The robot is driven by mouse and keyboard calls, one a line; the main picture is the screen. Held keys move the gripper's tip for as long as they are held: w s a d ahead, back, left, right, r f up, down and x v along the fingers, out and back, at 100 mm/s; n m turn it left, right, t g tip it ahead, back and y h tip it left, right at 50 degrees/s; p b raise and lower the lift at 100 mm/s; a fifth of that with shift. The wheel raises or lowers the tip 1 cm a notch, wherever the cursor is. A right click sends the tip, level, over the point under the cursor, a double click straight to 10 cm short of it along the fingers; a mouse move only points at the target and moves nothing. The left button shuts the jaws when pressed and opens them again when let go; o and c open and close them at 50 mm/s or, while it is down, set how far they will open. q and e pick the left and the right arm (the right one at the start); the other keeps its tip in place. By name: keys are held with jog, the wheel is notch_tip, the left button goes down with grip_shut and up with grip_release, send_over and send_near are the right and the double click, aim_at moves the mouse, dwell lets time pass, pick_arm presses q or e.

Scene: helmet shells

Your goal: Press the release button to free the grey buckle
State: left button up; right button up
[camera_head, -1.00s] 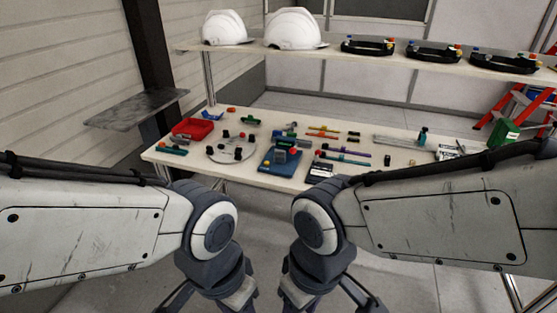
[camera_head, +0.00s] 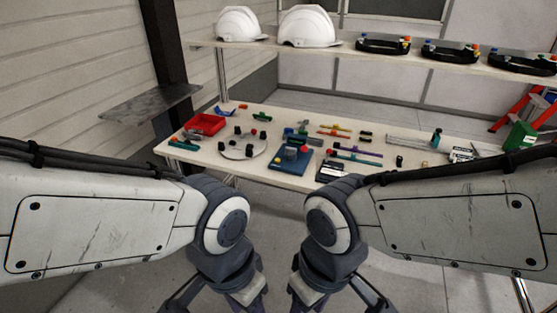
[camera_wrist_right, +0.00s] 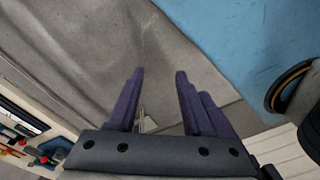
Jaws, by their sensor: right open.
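A small blue base (camera_head: 285,165) with a dark grey block on it (camera_head: 293,152) stands near the front edge of the worktable. A small red spot shows at the block; whether it is the release button, and which part is the grey buckle, is too small to tell. My right gripper (camera_wrist_right: 158,95) is open and empty in the right wrist view, its purple fingers apart above grey floor. In the head view, my left gripper is at the bottom edge, below and in front of the table; its fingertips are cut off.
The worktable (camera_head: 210,170) also holds a red tray (camera_head: 206,123), a round pale plate with dark knobs (camera_head: 243,153) and several small coloured parts. A shelf behind carries white helmet shells (camera_head: 308,27) and black bands (camera_head: 449,52). Bare floor lies before the table.

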grip_shut()
dwell(1.9)
